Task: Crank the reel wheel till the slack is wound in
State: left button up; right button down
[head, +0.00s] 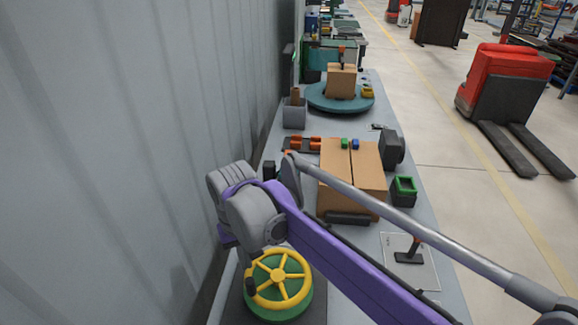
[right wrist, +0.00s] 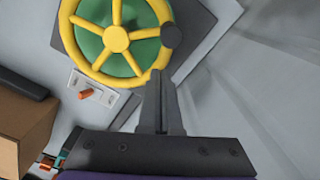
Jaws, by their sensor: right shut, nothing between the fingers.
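The reel wheel (head: 278,278) is a yellow spoked ring over a green drum, at the bottom of the head view. It also fills the upper left of the right wrist view (right wrist: 117,38). A dark crank knob (right wrist: 172,36) stands at its rim, on the left side in the head view (head: 250,285). My right gripper (right wrist: 160,76) is shut and empty, its tips close to the rim just beside the knob. I cannot tell if they touch. The slack line is not clearly visible. My left gripper is not in view.
The reel sits on a dark base plate (right wrist: 205,22) at the near end of the grey bench. A cardboard box (head: 368,185), a green-rimmed bin (head: 404,189) and a small lever plate (head: 410,256) lie beyond. A corrugated wall (head: 130,150) runs close on the left.

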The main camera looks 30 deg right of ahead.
aim_at(274, 304)
jog(key=shift+f, duration=0.6)
jog(key=shift+s+a, duration=0.3)
jog(key=shift+s, duration=0.55)
jog(key=shift+s+a, duration=0.3)
jog(key=shift+s, duration=0.55)
jog(key=shift+s+d+p, duration=0.2)
jog(key=shift+s+d, duration=0.05)
jog(key=shift+s, duration=0.65)
jog(key=shift+s+d+p, duration=0.15)
jog(key=shift+s+d, duration=0.05)
jog(key=shift+s, duration=0.7)
jog(key=shift+s+d+p, duration=0.35)
jog(key=shift+s+d, duration=0.85)
jog(key=shift+s, duration=0.15)
